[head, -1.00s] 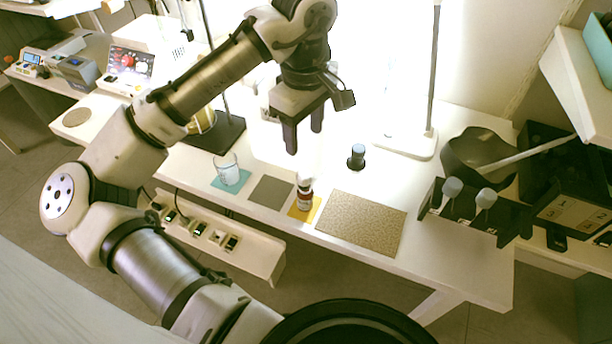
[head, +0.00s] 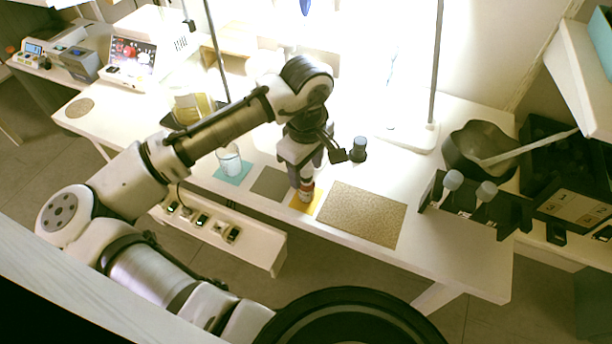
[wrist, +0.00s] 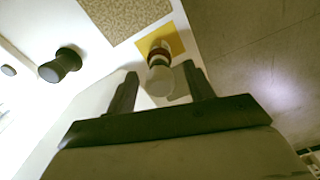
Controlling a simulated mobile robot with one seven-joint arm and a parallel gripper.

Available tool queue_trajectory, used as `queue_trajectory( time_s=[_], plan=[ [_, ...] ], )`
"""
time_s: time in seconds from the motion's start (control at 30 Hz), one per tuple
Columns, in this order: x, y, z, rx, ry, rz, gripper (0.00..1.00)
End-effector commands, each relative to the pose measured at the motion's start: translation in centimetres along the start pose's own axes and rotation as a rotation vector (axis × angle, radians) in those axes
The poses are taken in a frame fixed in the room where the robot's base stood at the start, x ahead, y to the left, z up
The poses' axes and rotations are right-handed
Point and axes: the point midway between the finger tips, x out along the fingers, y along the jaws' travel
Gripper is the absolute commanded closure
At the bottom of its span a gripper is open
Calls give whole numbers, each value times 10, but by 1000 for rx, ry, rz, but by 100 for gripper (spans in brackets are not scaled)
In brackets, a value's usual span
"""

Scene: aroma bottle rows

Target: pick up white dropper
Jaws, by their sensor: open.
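A small bottle (head: 306,192) with a reddish-brown body stands on the yellow mat (head: 298,208). In the wrist view its pale white dropper top (wrist: 160,80) points toward the camera, between my fingertips. My gripper (head: 305,174) is open, pointing down right over the bottle. In the head view the fingers hide the dropper top. The wrist view shows the open gripper (wrist: 160,74) with one finger on each side of the top; I cannot tell whether either touches it.
A glass beaker (head: 229,161) on a teal mat and a grey mat (head: 271,183) lie left of the bottle. A cork-coloured mat (head: 362,214) lies right, bare. A dark grey-capped bottle (head: 358,150) stands behind. A black rack (head: 470,205) holds droppers at right.

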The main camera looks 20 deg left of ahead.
Motion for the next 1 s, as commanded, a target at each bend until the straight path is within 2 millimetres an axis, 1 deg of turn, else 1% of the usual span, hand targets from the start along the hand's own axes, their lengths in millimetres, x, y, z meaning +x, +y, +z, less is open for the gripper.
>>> queue_trajectory(
  time_s=[0.1, 0.13, 0.37, 0.77, 0.87, 1.0],
  plan=[
    [0, 0, 0, 0, 0, 0, 47],
    [0, 0, 0, 0, 0, 0, 49],
    [-1, 0, 0, 0, 0, 0, 79],
    [-3, 0, 0, 0, 1, 1, 78],
    [-8, 1, 0, 0, 2, 1, 78],
    [-24, 1, 0, 0, 2, 2, 78]
  ],
)
